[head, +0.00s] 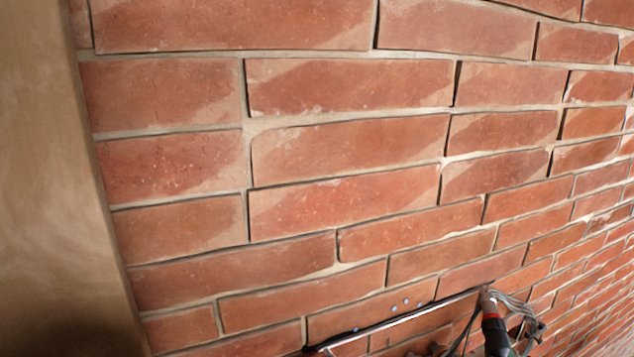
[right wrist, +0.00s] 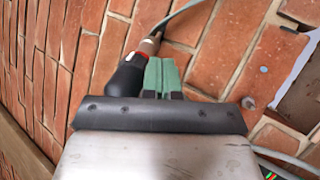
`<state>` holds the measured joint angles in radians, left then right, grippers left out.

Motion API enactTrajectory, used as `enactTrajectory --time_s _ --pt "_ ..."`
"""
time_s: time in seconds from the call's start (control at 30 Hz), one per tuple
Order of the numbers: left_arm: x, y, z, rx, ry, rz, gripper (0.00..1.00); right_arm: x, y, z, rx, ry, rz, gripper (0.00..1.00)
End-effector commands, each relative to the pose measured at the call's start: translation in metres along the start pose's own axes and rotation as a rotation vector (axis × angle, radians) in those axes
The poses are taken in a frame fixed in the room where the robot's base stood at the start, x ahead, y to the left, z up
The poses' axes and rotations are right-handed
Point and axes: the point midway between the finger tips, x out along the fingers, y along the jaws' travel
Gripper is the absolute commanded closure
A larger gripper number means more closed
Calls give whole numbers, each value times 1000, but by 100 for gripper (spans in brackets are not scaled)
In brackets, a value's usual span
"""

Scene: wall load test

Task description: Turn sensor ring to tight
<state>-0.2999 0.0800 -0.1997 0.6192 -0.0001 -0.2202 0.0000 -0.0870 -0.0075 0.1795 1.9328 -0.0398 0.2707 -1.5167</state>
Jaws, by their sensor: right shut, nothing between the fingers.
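The sensor shows in the right wrist view as a black rounded body (right wrist: 125,80) with a red band (right wrist: 138,55) and a tan collar (right wrist: 150,43) at its upper end. In the head view its black body (head: 496,340), red band (head: 490,317) and tan collar (head: 486,300) are at the lower right. Which part is the ring, and any tight mark, I cannot tell. My right gripper (right wrist: 160,72) has green fingers, shut and empty, just right of the black body. I cannot tell whether they touch it. My left gripper is not in view.
A brick wall (head: 350,85) fills most of the head view, with a tan post (head: 60,200) at the left. A thin metal edge (head: 400,320) runs up to the collar. Cables (head: 520,308) hang beside the sensor. The wrist view shows a bolt head (right wrist: 248,103) at right.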

Motion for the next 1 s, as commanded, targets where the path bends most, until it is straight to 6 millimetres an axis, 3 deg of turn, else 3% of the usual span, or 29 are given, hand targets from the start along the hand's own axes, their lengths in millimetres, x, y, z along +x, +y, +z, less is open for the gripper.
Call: enactTrajectory --time_s 1.0 --pt "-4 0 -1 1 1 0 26 1 3 -9 2 0 4 100"
